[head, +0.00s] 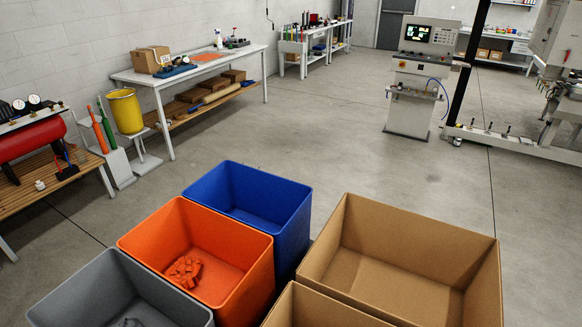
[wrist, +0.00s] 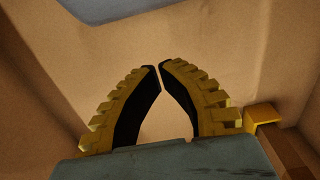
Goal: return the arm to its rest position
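My gripper (wrist: 160,66) shows in the wrist view. Its two curved yellow fingers with black inner pads come together at the tips, with only a sliver between them. The gap below the tips shows nothing held. Tan, cardboard-like surfaces fill the view behind the fingers, with a grey-blue patch at the top. My arm and gripper do not show in the head view, so where the gripper is in the room cannot be told from there.
In the head view, an orange bin (head: 136,243) holding orange pieces, a blue bin (head: 290,232), a grey bin (head: 60,302) and an open cardboard box (head: 478,285) fill the foreground. A control console (head: 412,100) stands farther back. The floor (head: 350,150) between is clear.

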